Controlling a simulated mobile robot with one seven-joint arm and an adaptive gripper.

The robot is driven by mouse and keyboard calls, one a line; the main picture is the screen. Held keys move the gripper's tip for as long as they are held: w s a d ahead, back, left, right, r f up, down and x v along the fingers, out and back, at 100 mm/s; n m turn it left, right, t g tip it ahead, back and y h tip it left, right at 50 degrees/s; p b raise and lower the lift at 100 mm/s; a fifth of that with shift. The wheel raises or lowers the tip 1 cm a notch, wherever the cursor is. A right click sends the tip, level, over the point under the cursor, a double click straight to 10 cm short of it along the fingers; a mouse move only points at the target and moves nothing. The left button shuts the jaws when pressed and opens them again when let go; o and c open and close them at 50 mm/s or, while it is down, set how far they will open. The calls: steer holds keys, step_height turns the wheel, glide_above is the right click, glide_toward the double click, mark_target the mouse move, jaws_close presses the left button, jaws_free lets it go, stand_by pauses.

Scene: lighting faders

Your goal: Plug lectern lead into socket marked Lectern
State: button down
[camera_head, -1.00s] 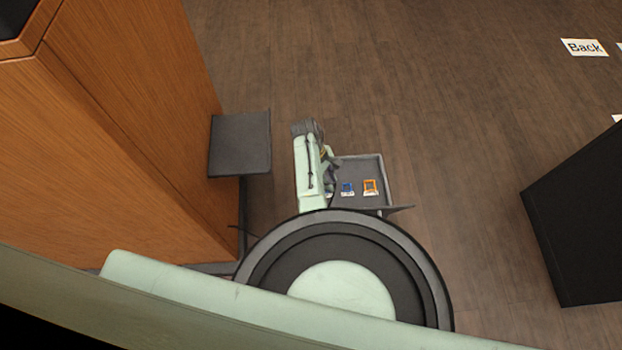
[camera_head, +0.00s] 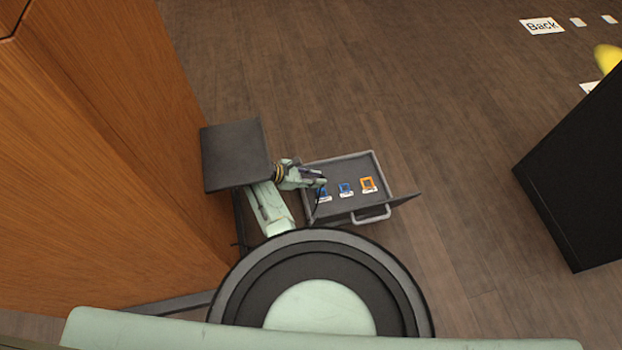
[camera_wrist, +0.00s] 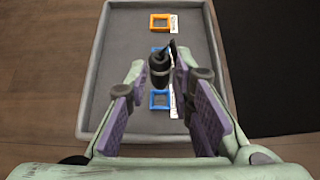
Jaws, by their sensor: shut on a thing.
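My gripper (camera_head: 314,178) is over the left end of a grey tray (camera_head: 376,157). In the wrist view my gripper (camera_wrist: 159,82) is shut on a black plug (camera_wrist: 160,66), the lead's end, held between the purple-padded fingers. A dark lead also hangs by the gripper in the head view. The tray holds an orange square frame (camera_head: 368,185), a blue one (camera_head: 345,190) and another blue one (camera_head: 323,194) beside the gripper. Each has a small white label, too small to read. In the wrist view the plug partly covers the middle blue frame. The plug appears above the tray floor, not in a frame.
A dark flat shelf (camera_head: 232,150) stands left of my arm, against a wooden lectern-like cabinet (camera_head: 110,150). A black box (camera_head: 580,170) stands at the right. A "Back" sign (camera_head: 542,26) lies on the floor. Open wood floor lies behind the tray.

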steer(key=shift+f+b, duration=2.7)
steer(key=shift+f+b, duration=0.35)
steer(key=shift+f, duration=0.5)
stand_by(0.4)
steer(key=c, duration=1.3)
jaws_free()
steer(key=shift+v, duration=3.75)
